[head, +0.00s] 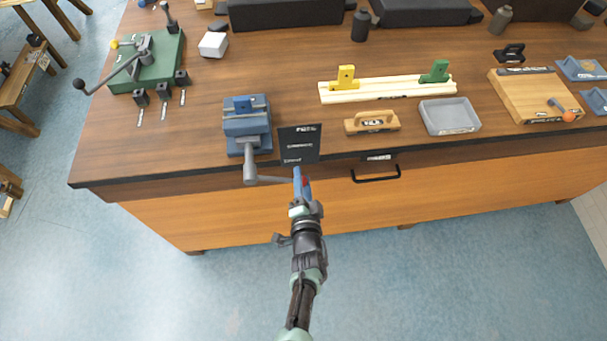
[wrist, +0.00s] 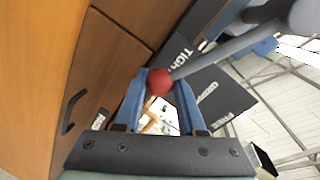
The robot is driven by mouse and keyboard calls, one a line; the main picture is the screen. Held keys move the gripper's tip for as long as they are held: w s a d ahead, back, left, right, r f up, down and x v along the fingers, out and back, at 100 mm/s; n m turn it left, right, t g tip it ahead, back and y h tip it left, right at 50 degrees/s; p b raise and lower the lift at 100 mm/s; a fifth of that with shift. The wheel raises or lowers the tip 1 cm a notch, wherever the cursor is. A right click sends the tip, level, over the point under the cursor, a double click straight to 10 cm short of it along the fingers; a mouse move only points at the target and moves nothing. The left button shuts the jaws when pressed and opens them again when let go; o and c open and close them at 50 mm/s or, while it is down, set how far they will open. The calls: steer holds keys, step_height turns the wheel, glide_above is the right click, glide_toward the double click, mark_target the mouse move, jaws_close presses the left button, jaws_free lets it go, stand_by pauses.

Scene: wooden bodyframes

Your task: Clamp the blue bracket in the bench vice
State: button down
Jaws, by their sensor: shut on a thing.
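The bench vice (head: 246,124) is blue and stands at the table's front edge, left of centre in the head view. Its grey handle (head: 270,180) runs right from the screw at the front. In the wrist view the grey bar (wrist: 225,48) ends in a red knob (wrist: 159,82). My gripper (head: 302,180) is shut on this knob, its blue fingers on either side of it. A blue piece (head: 239,105) shows at the top of the vice jaws. I cannot tell for sure that it is the bracket, or how tightly it sits.
A black sign (head: 299,145) with white words, one reading FREE, is right of the vice. A wooden block with a handle (head: 372,122) and a grey tray (head: 449,116) lie further right. A green fixture (head: 150,68) stands back left. Floor in front is clear.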

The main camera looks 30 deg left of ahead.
steer(key=shift+s+a+f, duration=0.1)
steer(key=shift+s+f, duration=0.1)
steer(key=c, duration=0.6)
jaws_free()
steer(key=shift+o, duration=0.4)
steer(key=shift+w+r, duration=0.1)
steer(key=shift+r, duration=0.05)
steer(key=p+v, duration=0.4)
steer(key=v, duration=0.9)
steer(key=shift+p, duration=0.4)
